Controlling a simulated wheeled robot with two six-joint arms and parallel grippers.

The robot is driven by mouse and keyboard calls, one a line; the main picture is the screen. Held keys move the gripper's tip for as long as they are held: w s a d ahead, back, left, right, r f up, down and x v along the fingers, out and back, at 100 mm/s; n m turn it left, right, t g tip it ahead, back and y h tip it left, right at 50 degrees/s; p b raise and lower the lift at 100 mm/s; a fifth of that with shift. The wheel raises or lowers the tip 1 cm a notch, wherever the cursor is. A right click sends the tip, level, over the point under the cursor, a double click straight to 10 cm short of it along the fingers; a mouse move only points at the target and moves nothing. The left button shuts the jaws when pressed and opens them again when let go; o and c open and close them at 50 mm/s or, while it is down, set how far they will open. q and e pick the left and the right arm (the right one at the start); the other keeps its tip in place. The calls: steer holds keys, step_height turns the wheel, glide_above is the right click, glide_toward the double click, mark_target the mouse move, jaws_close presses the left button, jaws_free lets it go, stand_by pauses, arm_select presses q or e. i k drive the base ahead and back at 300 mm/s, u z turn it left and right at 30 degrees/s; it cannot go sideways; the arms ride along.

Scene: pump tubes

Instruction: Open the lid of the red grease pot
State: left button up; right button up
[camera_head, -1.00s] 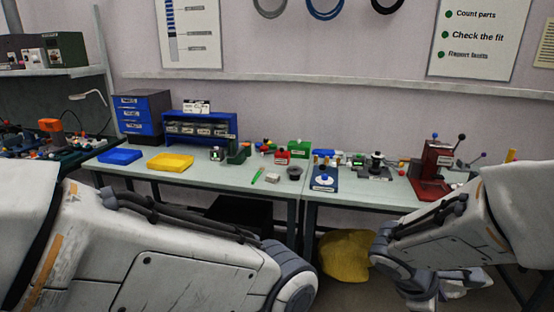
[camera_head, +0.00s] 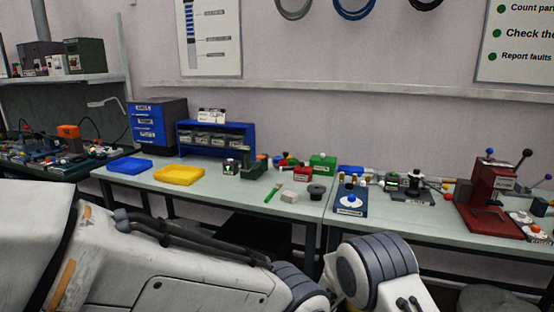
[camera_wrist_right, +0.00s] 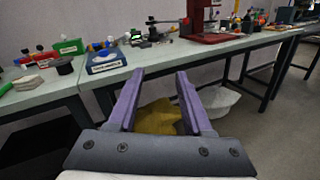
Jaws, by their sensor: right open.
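I cannot tell for sure which item is the red grease pot. A small red labelled box (camera_head: 302,174) stands on the bench beside a green box, and a round white piece with an orange-red top (camera_head: 520,216) sits at the far right by the red press. No raised lid can be made out on either. My right gripper (camera_wrist_right: 160,74) is open and empty in the right wrist view, in front of the bench's front edge and apart from everything on it. My left gripper is out of view; only my left arm shows.
A blue tray (camera_head: 130,166) and a yellow tray (camera_head: 178,175) lie on the left bench. A dark round pot (camera_head: 317,191), a blue base (camera_head: 350,201) and a red press (camera_head: 488,196) stand further right. A yellow bag (camera_wrist_right: 157,117) lies under the bench.

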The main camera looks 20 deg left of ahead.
mark_target(303, 165)
steer(key=u, duration=0.35)
steer(key=i, duration=2)
steer(key=u, duration=0.15)
